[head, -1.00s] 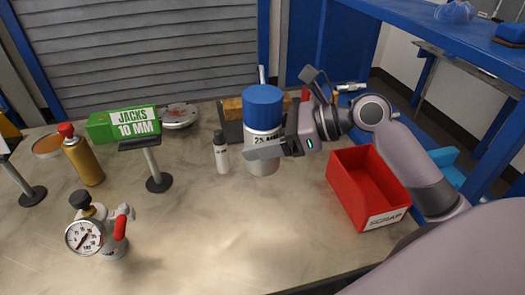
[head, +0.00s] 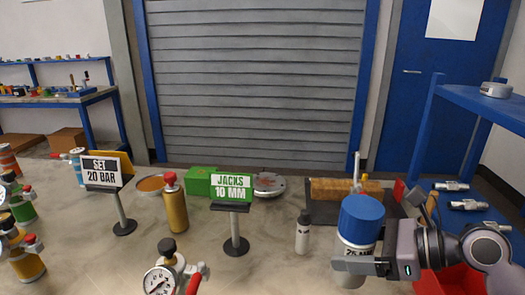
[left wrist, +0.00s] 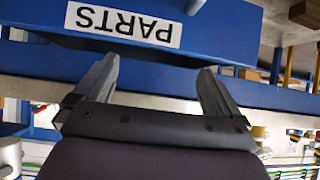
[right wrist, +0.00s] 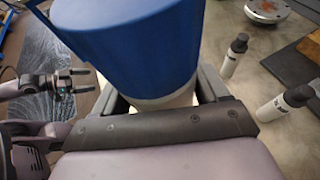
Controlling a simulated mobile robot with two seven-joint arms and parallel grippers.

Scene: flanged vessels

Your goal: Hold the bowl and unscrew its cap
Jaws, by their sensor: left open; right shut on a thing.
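The bowl (head: 352,258) is a white vessel with a wide blue cap (head: 361,221) on top. It stands upright at the right of the bench in the head view. My right gripper (head: 362,266) is shut on its white body, below the cap. In the right wrist view the blue cap (right wrist: 130,45) fills the top, with the white body (right wrist: 165,101) between the fingers. My left gripper (left wrist: 155,85) is open and empty in the left wrist view, by a blue bin labelled PARTS (left wrist: 220,25). It is outside the head view.
A small white bottle (head: 303,232) stands just left of the bowl. A JACKS sign (head: 231,189), a gold bottle (head: 174,205) and a gauge vessel (head: 160,281) stand further left. A dark tray (head: 322,212) lies behind; a red bin (head: 440,284) is at right.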

